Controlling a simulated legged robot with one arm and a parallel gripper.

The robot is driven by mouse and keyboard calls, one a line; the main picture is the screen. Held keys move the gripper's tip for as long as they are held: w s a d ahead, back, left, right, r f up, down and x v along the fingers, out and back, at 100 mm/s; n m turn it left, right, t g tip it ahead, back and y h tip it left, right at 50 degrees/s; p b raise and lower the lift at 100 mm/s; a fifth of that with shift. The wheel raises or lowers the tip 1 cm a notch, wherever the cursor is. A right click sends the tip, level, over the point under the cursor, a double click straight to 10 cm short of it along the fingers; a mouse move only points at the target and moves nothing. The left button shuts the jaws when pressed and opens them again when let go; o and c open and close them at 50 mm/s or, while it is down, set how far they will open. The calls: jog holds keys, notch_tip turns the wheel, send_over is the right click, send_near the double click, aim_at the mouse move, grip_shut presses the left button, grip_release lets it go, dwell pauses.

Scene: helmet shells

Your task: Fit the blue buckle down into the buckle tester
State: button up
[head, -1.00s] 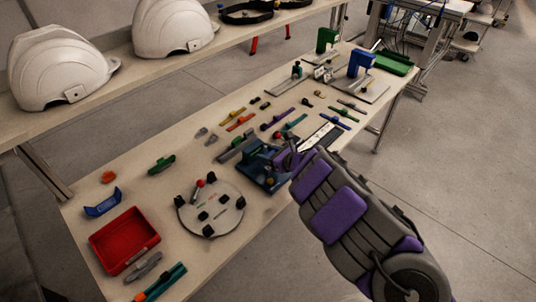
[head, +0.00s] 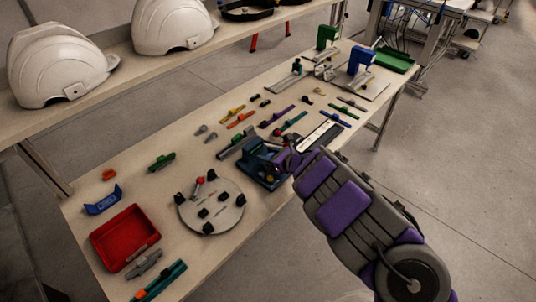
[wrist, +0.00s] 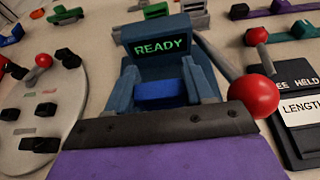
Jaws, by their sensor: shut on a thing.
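The buckle tester (head: 262,168) is a dark blue fixture on the bench. In the wrist view the tester (wrist: 143,47) has a screen with green letters reading READY, and two upright side walls. The blue buckle (wrist: 160,92) shows as a brighter blue block between those walls, below the screen. My gripper (wrist: 160,122) is shut on the buckle, right at the tester's near side. Its dark and purple parts hide the buckle's near and lower side, so I cannot tell how deep it sits. In the head view my gripper (head: 287,158) hides part of the tester.
A red-knobbed lever (wrist: 253,96) stands close at the tester's right. A black length gauge plate (head: 320,137) lies right of it, a round fixture plate (head: 228,218) left. A red bin (head: 125,240) and several small coloured parts lie around on the bench.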

jog(key=shift+f, duration=0.5)
jog(key=o, duration=1.4)
jog(key=shift+d, duration=0.1)
jog(key=p+v, duration=0.2)
jog(key=v, duration=1.5)
jog(key=shift+s+r+p, duration=0.1)
jog(key=shift+r+p, duration=0.05)
jog(key=shift+p, duration=0.15)
